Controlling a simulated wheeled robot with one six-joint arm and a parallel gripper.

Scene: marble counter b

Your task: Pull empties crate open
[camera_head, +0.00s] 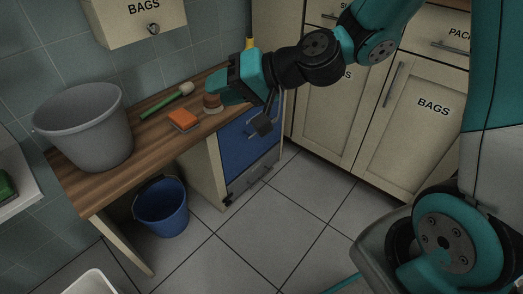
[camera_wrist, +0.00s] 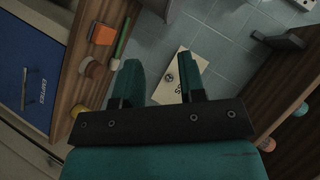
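The empties crate has a blue front (camera_head: 236,143) under the right end of the wooden counter. It looks flush with the cabinet, though part is hidden behind my arm. In the wrist view the blue front (camera_wrist: 24,62) shows at the left, with an EMPTIES label (camera_wrist: 43,92) and a dark bar handle (camera_wrist: 29,88). My gripper (camera_head: 222,82) is above the counter's right end, higher than the crate and pointing left. In the wrist view its fingers (camera_wrist: 160,72) are apart with nothing between them. It is not touching the handle.
On the wooden counter (camera_head: 124,181) are a grey tub (camera_head: 85,128), a green brush (camera_head: 166,103), an orange sponge (camera_head: 183,121) and a round brownish item (camera_head: 211,102). A blue bucket (camera_head: 161,207) stands underneath. The tiled floor (camera_head: 270,225) before the crate is clear. Cream cabinets (camera_head: 400,135) stand at right.

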